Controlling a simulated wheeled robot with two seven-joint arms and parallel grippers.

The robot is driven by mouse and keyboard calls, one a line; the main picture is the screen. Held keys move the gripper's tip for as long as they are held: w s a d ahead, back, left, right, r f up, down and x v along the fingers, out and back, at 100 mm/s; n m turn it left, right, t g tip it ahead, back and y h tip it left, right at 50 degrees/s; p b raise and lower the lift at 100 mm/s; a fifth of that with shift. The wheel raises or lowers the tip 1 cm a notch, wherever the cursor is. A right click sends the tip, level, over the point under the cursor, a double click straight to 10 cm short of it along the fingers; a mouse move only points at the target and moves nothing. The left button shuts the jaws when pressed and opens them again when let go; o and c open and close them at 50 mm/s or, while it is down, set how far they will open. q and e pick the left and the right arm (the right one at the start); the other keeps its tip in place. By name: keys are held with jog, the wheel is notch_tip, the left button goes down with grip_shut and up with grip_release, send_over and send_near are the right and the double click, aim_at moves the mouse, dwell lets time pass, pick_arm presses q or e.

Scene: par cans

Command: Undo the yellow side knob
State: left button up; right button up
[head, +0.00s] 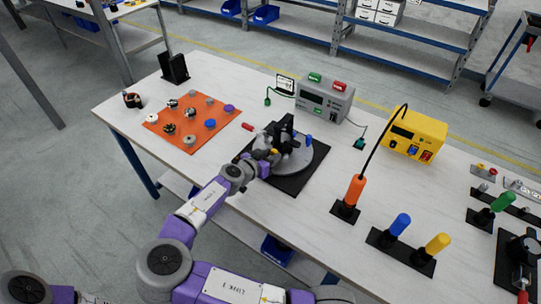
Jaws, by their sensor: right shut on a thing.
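A black par can (286,131) stands on a round grey turntable (297,162) near the middle of the table. A small yellow knob (274,151) shows on its near left side, partly hidden by my gripper. A blue knob (308,139) shows on the right side of the can. My right gripper (269,153) reaches in from the lower left and is shut on the yellow side knob. Its fingertips are small and partly hidden here. My left gripper is not in view.
A black mat (291,186) lies under the turntable. An orange mat (166,143) with several knobs is left. A grey meter box (324,98) and a yellow box (415,135) stand behind. Orange (355,190), blue (400,225) and yellow (437,244) handled tools stand upright at right.

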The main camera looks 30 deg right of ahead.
jog(key=shift+n+g+h+p, duration=0.4)
jog(key=shift+n+g, duration=0.2)
jog(key=shift+n, duration=0.4)
jog(key=o, duration=1.1)
jog(key=shift+c, duration=0.2)
jog(key=p+v, duration=0.1)
jog(key=v, duration=0.6)
jog(key=shift+a+r, duration=0.1)
jog(key=shift+a, duration=0.2)
